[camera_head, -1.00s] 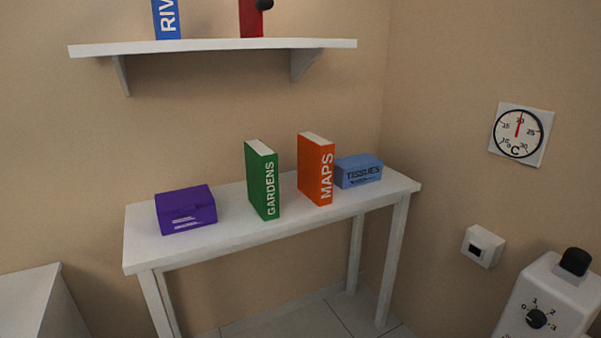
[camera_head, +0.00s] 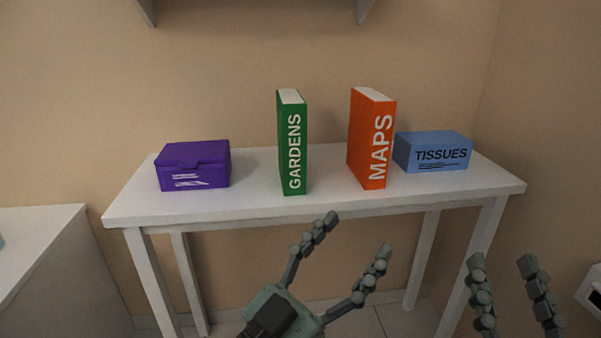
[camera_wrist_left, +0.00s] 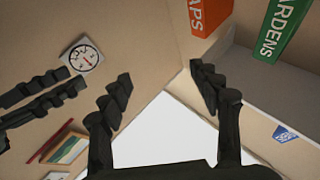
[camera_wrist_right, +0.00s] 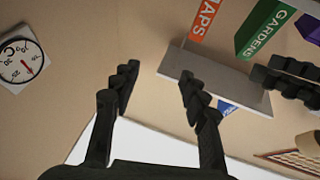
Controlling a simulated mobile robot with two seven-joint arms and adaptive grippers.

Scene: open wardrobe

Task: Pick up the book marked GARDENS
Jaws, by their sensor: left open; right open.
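The green book marked GARDENS (camera_head: 293,145) stands upright on the white table (camera_head: 240,205), its spine facing me. It also shows in the left wrist view (camera_wrist_left: 280,28) and the right wrist view (camera_wrist_right: 266,28). My left gripper (camera_head: 357,233) is open and empty, in front of the table and below its top, apart from the book. In the head view it is lower and to the right of the book. My right gripper (camera_head: 502,262) is open and empty at the lower right, in front of the table's right end.
An orange book marked MAPS (camera_head: 371,138) stands upright to the right of GARDENS, with a gap between. A blue TISSUES box (camera_head: 433,152) is beyond it. A purple box (camera_head: 193,166) sits at the table's left. A shelf bracket (camera_head: 365,10) shows above. A white cabinet (camera_head: 50,235) stands at left.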

